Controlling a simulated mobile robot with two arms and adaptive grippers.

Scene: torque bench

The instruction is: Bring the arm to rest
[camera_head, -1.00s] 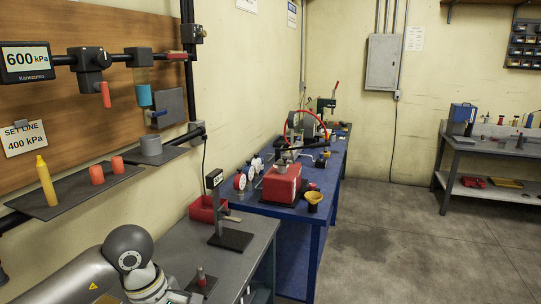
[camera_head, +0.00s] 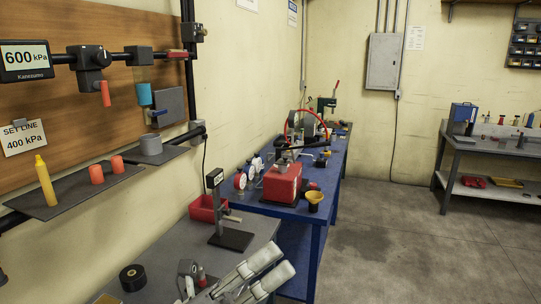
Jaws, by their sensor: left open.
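My left gripper (camera_head: 281,259) is at the bottom centre of the head view, low over the front end of the grey bench (camera_head: 180,250). Its two pale fingers point up and to the right with a gap between them. I see nothing held between them. Most of the left arm is below the frame. My right gripper does not show.
A black round piece (camera_head: 132,277) lies on the grey bench. A small red-topped post (camera_head: 201,279) is close left of the gripper. A black-based display stand (camera_head: 231,239) and a red bin (camera_head: 206,209) are behind. The floor at right is clear.

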